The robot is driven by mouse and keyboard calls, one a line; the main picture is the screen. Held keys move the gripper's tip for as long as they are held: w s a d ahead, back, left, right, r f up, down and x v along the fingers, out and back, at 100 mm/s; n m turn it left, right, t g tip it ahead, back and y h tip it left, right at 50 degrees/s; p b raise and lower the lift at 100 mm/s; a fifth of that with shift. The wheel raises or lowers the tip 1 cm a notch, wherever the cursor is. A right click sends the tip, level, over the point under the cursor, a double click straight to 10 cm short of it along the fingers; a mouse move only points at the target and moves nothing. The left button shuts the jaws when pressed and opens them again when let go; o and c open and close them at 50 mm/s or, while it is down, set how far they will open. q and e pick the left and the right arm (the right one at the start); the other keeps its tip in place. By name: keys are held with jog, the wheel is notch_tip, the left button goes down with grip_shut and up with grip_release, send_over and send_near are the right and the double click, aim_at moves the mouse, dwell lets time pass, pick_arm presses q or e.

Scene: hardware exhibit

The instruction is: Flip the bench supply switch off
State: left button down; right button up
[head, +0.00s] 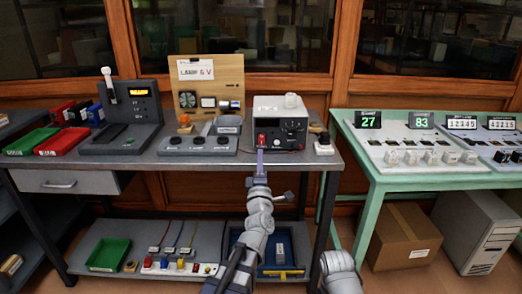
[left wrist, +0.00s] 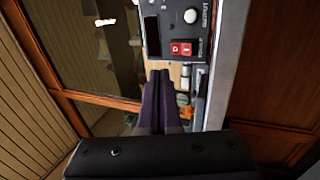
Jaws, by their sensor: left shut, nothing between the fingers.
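The bench supply (head: 297,110) is a pale box with a dark front on the grey bench, right of the wooden lamp panel. Its red rocker switch (head: 262,139) is at the left of the front, just above my left fingertips in the head view. In the left wrist view the red switch (left wrist: 183,47) shows turned sideways, with white marks, ahead of the fingers and apart from them in the picture. I cannot tell which way it is pressed. My left gripper (head: 260,152) is shut and empty; its purple fingers also show in the left wrist view (left wrist: 159,75). My right gripper is out of view.
The lamp panel (head: 221,75) stands left of the supply, with a grey control box (head: 197,145) before it. A small dark-based knob (head: 323,145) sits right of the supply. A green table (head: 385,183) stands further right.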

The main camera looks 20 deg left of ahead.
pick_arm(q)
jog(key=s, duration=0.1)
jog(key=s+d, duration=0.1)
jog(key=s, duration=0.2)
jog(key=shift+s+d, duration=0.25)
jog(key=shift+s, duration=0.1)
jog(key=s+d+f+m+g+h, duration=0.3)
jog(key=d+f+m+g+h, duration=0.75)
jog(key=d+f+m, duration=0.75)
jog(key=s+a+f+m+g+y, duration=0.25)
jog(key=s+f+g, duration=0.3)
jog(key=s, duration=0.35)
jog(key=s+a+f+m+g+y, duration=0.1)
jog(key=s+f+m+g+y, duration=0.35)
jog(key=s, duration=0.55)
notch_tip(320, 180, up, 31)
jog(key=s+h+p, duration=0.1)
jog(key=p, duration=3.1)
jog(key=shift+g, duration=0.45)
